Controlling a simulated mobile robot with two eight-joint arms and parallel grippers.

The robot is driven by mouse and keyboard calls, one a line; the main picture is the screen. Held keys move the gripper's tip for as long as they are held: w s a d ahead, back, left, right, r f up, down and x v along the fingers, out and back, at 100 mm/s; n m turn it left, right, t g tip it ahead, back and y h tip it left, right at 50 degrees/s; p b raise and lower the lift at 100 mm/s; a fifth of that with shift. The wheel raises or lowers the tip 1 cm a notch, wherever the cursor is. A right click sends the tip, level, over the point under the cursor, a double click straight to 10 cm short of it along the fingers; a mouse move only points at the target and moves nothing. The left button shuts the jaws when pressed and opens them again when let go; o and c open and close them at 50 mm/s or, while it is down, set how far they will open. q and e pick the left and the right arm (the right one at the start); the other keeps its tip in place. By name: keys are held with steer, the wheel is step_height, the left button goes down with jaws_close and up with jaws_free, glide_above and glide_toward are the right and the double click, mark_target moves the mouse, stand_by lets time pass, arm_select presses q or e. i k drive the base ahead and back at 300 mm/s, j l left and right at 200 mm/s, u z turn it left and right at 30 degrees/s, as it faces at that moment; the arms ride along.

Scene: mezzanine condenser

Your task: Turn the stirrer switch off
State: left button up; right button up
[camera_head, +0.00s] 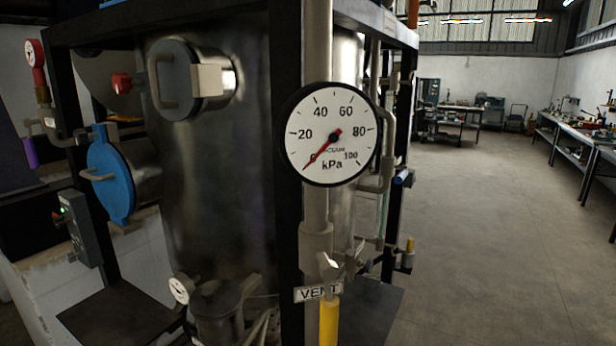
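A grey switch box (79,228) is mounted on the frame at the left, below and left of a blue round flange. A small green light and a small reddish part show on its left side. It may be the stirrer switch, but no label is readable and its switch position is too small to tell. Neither of my grippers shows in this view.
A steel vessel (215,150) stands inside a black frame (287,200). A vacuum gauge (330,134) reads near 0 kPa. Below it are a VENT label (318,293) and a yellow handle (329,322). The blue flange (112,175) sticks out left. Open floor (480,230) lies right.

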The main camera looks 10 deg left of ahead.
mark_target(60, 222)
steer(key=u, duration=1.9)
steer(key=i+j+z, duration=0.35)
steer(key=i+j, duration=1)
